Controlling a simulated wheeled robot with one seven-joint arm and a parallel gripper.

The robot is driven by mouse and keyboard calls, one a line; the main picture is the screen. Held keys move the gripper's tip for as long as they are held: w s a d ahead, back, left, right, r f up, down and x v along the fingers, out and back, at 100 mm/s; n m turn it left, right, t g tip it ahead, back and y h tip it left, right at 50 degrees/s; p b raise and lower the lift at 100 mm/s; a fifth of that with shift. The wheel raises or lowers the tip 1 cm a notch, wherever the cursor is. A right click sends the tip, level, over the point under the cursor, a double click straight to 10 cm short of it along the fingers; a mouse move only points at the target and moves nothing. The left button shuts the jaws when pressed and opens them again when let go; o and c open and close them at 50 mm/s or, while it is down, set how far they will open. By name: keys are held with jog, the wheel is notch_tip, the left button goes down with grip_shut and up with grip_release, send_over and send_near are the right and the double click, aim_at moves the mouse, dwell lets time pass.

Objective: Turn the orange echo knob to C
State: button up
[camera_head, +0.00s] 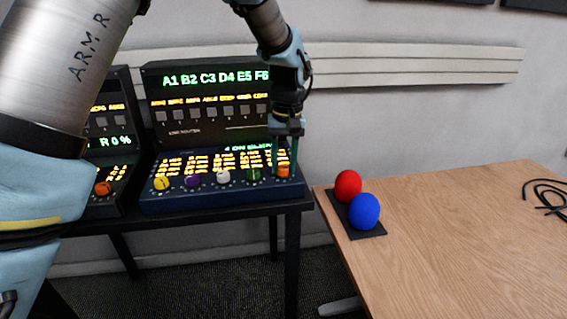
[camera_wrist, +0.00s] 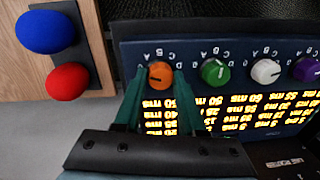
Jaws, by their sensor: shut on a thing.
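The orange knob (camera_head: 284,171) is at the right end of a row of coloured knobs on the sloped blue panel (camera_head: 215,197). It also shows in the wrist view (camera_wrist: 160,75), with small letters around it, C and D among them. Its pointer direction is too small to read for sure. My gripper (camera_head: 284,163) comes down onto this knob from above. In the wrist view my gripper (camera_wrist: 159,84) has its green fingers on either side of the knob, shut on it.
Green (camera_head: 254,175), white (camera_head: 223,176), purple (camera_head: 192,181) and yellow (camera_head: 161,183) knobs sit to its left. Another console with an orange knob (camera_head: 102,188) stands farther left. A wooden table (camera_head: 450,240) at right holds red (camera_head: 347,185) and blue (camera_head: 364,211) balls and a black cable (camera_head: 550,195).

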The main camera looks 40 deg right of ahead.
grip_shut()
jog(key=m, duration=0.4)
jog(key=shift+r+p, duration=0.1)
jog(key=shift+p, duration=0.25)
jog(key=m+p, duration=0.1)
jog(key=m, duration=0.4)
jog(key=shift+m+h, duration=0.3)
jog(key=shift+m, duration=0.1)
jog(key=m+p, duration=0.2)
jog(key=m, duration=0.4)
jog(key=shift+a, duration=0.1)
jog(key=m+p, duration=0.2)
jog(key=m, duration=0.3)
jog(key=shift+p, duration=0.3)
jog(key=shift+m, duration=0.4)
